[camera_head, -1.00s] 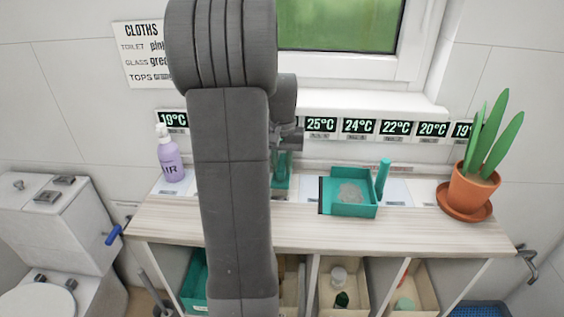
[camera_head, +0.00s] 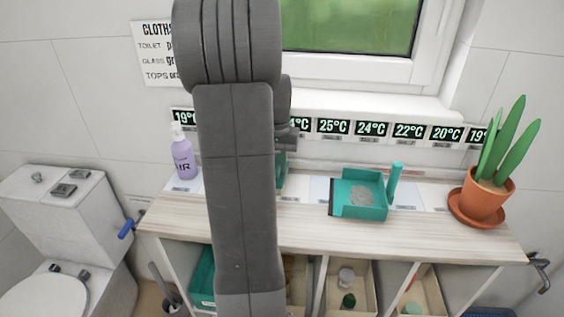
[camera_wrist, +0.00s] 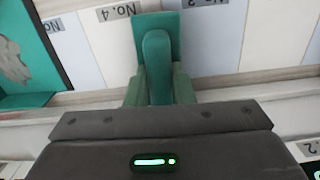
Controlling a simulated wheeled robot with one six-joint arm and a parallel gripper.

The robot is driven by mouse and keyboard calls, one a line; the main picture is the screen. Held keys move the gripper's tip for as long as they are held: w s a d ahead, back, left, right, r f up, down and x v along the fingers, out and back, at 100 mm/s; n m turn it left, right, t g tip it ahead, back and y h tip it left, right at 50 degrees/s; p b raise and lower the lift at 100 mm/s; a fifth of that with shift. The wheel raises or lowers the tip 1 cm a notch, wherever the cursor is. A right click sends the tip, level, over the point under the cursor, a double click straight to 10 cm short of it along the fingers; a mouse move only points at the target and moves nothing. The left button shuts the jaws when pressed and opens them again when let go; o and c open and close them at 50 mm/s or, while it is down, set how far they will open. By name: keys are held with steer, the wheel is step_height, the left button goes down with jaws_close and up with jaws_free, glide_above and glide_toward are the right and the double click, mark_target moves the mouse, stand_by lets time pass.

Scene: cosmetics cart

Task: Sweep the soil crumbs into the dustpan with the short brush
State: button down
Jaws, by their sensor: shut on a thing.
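The short brush (camera_wrist: 158,30) is teal. My gripper (camera_wrist: 158,84) is shut on its handle in the wrist view, with a finger on each side. In the head view my arm covers most of the gripper, and only a teal strip of the brush (camera_head: 281,172) shows beside it, above the cart top. The teal dustpan (camera_head: 350,208) sits on the cart top to the right of the brush, with its upright handle at the back right. The soil crumbs (camera_head: 361,195) form a grey patch inside the dustpan. Dustpan and crumbs also show at the wrist view's left edge.
The cart top (camera_head: 300,230) is clear along its front. Numbered cards lie along the back. Bins fill the shelf below. A toilet (camera_head: 70,230) stands at the left.

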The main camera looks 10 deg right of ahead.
steer(key=shift+w+a+f+p, duration=0.1)
steer(key=shift+w+a+p, duration=0.15)
steer(key=shift+a, duration=0.6)
steer(key=shift+w+a+p, duration=0.2)
steer(key=shift+w+a, duration=0.05)
steer(key=shift+a, duration=0.55)
steer(key=shift+s+d+p, duration=0.2)
steer(key=shift+s+d, duration=0.2)
steer(key=shift+d, duration=0.9)
steer(key=shift+s+d+p, duration=0.25)
steer(key=shift+s+d, duration=0.1)
steer(key=shift+d, duration=0.95)
steer(key=shift+s+d+p, duration=0.2)
steer(key=shift+s+d, duration=0.2)
steer(key=shift+d, duration=0.9)
steer(key=shift+r, duration=0.2)
step_height(320, 180, up, 6)
steer(key=p, duration=0.5)
steer(key=shift+f, duration=0.1)
step_height(320, 180, up, 3)
steer(key=p, duration=0.2)
steer(key=shift+p, duration=0.4)
